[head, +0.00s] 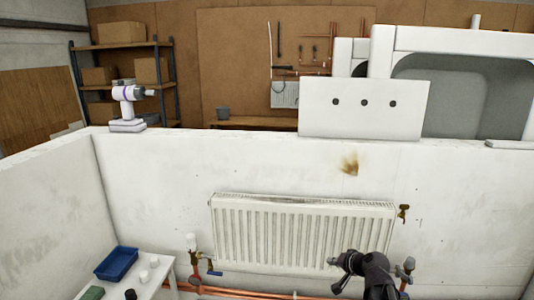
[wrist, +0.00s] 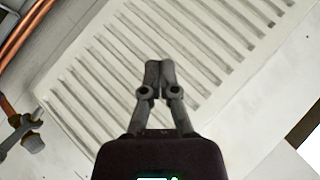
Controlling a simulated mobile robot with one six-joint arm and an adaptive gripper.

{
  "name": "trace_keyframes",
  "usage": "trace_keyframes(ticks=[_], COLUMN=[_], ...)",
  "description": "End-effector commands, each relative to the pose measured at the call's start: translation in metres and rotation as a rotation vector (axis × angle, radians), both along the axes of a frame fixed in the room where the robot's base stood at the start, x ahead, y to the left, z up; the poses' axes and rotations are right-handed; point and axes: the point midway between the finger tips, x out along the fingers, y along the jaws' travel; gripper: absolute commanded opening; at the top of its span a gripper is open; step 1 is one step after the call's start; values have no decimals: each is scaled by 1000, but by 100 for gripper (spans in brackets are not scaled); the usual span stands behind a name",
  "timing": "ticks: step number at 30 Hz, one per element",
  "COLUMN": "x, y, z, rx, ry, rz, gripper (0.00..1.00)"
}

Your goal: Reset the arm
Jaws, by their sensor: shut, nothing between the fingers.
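My gripper (wrist: 159,68) is shut and empty, its two fingertips together in the middle of the wrist view. In the head view my dark gripper (head: 352,265) shows at the lower right, in front of the lower right part of the white radiator (head: 300,230). The radiator hangs on the pale wall, and its ribbed face also fills much of the wrist view (wrist: 100,75), tilted. I cannot tell the gap between my gripper and the radiator. My gripper hides part of the radiator's lower right corner.
Valves stand at the radiator's lower left (head: 194,245) and lower right (head: 408,266), with copper pipes (head: 245,293) below. A brass fitting (head: 403,213) is on the wall. A small table (head: 168,268) at lower left bears a blue tray (head: 117,262).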

Motion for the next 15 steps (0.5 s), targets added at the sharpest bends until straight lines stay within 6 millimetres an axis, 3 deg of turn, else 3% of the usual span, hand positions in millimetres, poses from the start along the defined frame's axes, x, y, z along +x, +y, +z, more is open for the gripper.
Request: trace_keyframes(ticks=[1, 6, 15], x=[-14, -57, -134], y=[14, 40, 50], z=[-10, -43, -76], rx=[-51, -234, -542], ry=[48, 228, 546], rz=[54, 215, 403], gripper=[0, 0, 0])
